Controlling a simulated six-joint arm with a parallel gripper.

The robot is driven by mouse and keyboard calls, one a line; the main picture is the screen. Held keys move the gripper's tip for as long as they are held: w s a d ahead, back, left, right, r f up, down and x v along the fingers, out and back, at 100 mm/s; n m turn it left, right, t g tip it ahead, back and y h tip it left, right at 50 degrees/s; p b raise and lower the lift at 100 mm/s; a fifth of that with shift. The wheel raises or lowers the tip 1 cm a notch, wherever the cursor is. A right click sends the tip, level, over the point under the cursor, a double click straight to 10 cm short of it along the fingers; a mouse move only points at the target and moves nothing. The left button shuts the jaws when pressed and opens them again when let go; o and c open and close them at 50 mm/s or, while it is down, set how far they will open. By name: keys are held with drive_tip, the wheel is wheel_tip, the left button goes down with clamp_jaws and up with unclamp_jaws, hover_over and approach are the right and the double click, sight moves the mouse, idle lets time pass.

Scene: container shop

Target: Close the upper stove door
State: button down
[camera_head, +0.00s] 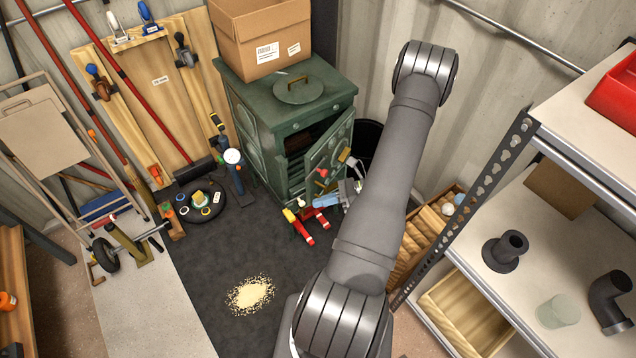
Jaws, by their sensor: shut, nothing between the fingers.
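The green stove (262,125) stands on the dark mat against the back wall. Its upper door (328,150) hangs partly open, hinged on the right, with its free edge swung out toward the camera. The dark inside of the stove shows to the left of the door. A small red piece shows at the door's lower part; I cannot tell if it is a handle. My arm rises in front, to the right of the stove, and bends at the top.
A cardboard box (262,38) sits on the stove. Red-handled tools (303,225) lie before it. A round black tray (200,202) and a blue torch (234,172) stand to its left. A metal shelf (480,190) is at the right. The front mat has a grain spill (250,295).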

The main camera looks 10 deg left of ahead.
drive_tip(key=w+d+f+m+t+y, duration=0.35)
drive_tip(key=d+t, duration=0.25)
drive_tip(key=t, duration=0.6)
drive_tip(key=x, duration=1)
drive_tip(key=shift+w+d+h, duration=0.15)
drive_tip(key=shift+w+h, duration=0.25)
drive_tip(key=shift+h, duration=0.05)
drive_tip(key=shift+n, duration=0.25)
drive_tip(key=x, duration=0.8)
drive_tip(key=shift+a, duration=0.25)
drive_tip(key=shift+s, duration=0.1)
drive_tip(key=s+d, duration=0.6)
drive_tip(key=d, duration=0.1)
drive_tip(key=shift+s+d, duration=0.25)
drive_tip(key=shift+d, duration=0.05)
drive_tip(key=shift+a, duration=0.1)
